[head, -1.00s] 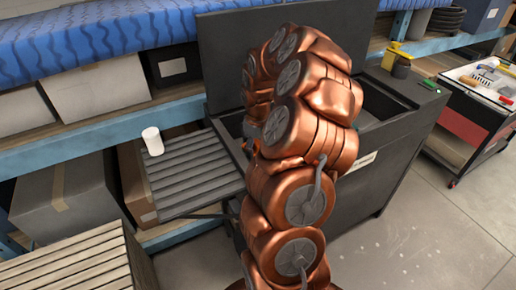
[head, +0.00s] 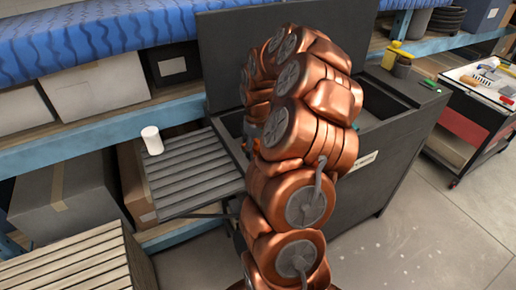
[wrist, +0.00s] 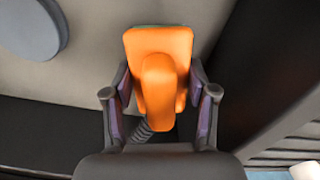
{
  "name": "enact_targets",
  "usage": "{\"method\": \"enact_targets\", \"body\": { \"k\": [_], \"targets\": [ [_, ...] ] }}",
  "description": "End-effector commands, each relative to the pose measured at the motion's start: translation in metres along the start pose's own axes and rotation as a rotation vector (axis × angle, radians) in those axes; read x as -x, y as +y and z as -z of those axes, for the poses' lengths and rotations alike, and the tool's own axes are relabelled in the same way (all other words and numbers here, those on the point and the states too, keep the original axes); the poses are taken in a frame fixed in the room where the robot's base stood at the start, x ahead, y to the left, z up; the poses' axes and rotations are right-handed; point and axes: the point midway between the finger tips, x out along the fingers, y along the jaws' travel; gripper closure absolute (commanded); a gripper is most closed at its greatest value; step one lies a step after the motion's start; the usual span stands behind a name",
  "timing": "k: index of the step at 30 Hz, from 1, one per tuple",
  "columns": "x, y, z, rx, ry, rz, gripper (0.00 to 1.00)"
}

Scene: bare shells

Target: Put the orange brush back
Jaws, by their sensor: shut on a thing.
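The orange brush (wrist: 158,44) is in the middle of the wrist view, its broad orange block away from me and a rounded orange part towards me. My gripper (wrist: 160,97) is shut on it, one dark finger on each side. A grey ribbed piece shows below the brush by the left finger. In the head view my copper arm hides most of the gripper and brush. The arm reaches over a dark open-lidded basin cabinet (head: 372,178). The brush is over a grey surface in the wrist view; whether it touches it I cannot tell.
A slatted side shelf (head: 195,172) on the left of the cabinet holds a white cylinder (head: 152,140). The raised lid (head: 222,60) stands behind the arm. A tool cart (head: 466,132) stands right.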

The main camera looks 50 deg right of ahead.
Motion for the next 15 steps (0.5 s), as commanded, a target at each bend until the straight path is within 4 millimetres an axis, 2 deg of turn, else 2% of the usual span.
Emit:
{"method": "enact_targets", "body": {
  "k": [15],
  "targets": [
    [-0.0114,0.0003,0.0001,0.000,0.000,0.000,0.87]
  ]
}}
